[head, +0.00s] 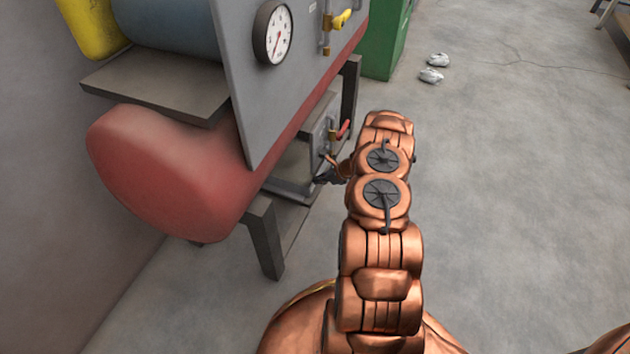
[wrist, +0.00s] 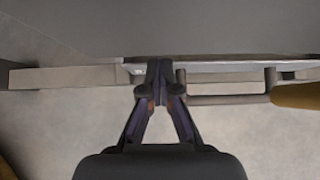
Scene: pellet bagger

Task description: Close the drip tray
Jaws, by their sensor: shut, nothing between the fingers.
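The drip tray (head: 290,189) looks like a low grey piece with a raised edge, under the machine's grey box. My gripper (head: 326,178) is at its front right edge, partly hidden by my arm. In the wrist view my gripper (wrist: 160,68) is shut, its fingertips together and empty. The tips are at a long grey edge, which seems to be the front of the tray (wrist: 215,61). A thin bar handle (wrist: 228,99) sticks out just right of the fingers. I cannot tell whether the fingertips touch the edge, or how far out the tray is.
A red tank (head: 165,170) and a grey panel with a gauge (head: 272,33) overhang the tray. A red-handled valve (head: 342,130) sits just above it. A dark support leg (head: 266,238) stands in front. A green cabinet (head: 385,40) is behind.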

